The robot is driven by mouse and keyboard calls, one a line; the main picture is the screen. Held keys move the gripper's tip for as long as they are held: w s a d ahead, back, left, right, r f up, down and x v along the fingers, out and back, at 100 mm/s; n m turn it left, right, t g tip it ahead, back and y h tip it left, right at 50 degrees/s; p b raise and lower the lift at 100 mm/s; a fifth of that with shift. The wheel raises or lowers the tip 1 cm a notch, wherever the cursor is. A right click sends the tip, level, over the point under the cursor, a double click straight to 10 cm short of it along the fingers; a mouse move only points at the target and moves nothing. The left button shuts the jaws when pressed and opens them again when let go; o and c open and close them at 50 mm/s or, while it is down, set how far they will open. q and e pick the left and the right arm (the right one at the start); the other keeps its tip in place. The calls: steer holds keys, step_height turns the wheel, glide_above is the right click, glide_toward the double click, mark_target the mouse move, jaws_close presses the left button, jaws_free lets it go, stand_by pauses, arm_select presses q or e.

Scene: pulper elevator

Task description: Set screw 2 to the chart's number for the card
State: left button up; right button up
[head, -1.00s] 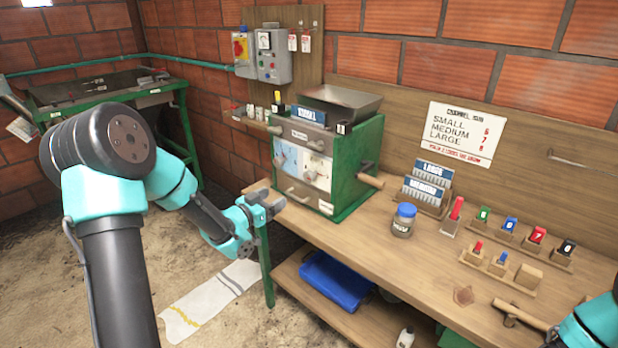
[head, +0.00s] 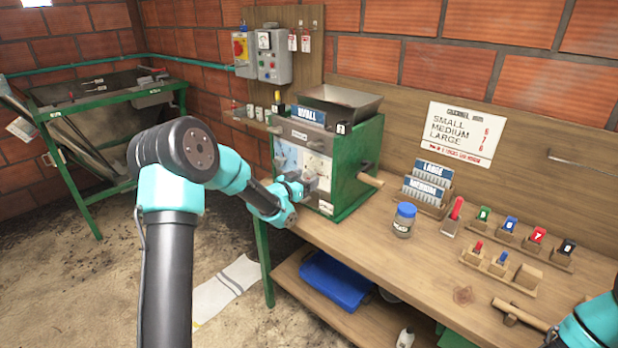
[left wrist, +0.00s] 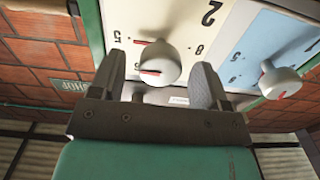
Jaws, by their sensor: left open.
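The green pulper (head: 355,150) stands on the bench with a SMALL card (head: 307,114) at its top front. In the left wrist view, the round screw 2 knob (left wrist: 159,62) with a red mark sits on the white panel (left wrist: 195,30) printed 2. My left gripper (head: 306,183) is open at the pulper's front; its fingers (left wrist: 165,80) lie either side of this knob, and contact cannot be told. Another knob (left wrist: 279,82) sits on the light-blue panel beside it. The chart (head: 460,134) lists SMALL, MEDIUM and LARGE with small red numbers, SMALL's looking like 6.
The card holder (head: 430,207) with LARGE and MEDIUM cards, a blue-lidded jar (head: 403,220) and several coloured tags on wooden blocks stand right of the pulper. A wooden handle (head: 370,180) sticks out of its right side. My right arm shows only at the lower right corner.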

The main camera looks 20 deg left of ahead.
arm_select(q)
steer(key=shift+x, duration=1)
steer(key=c, duration=0.9)
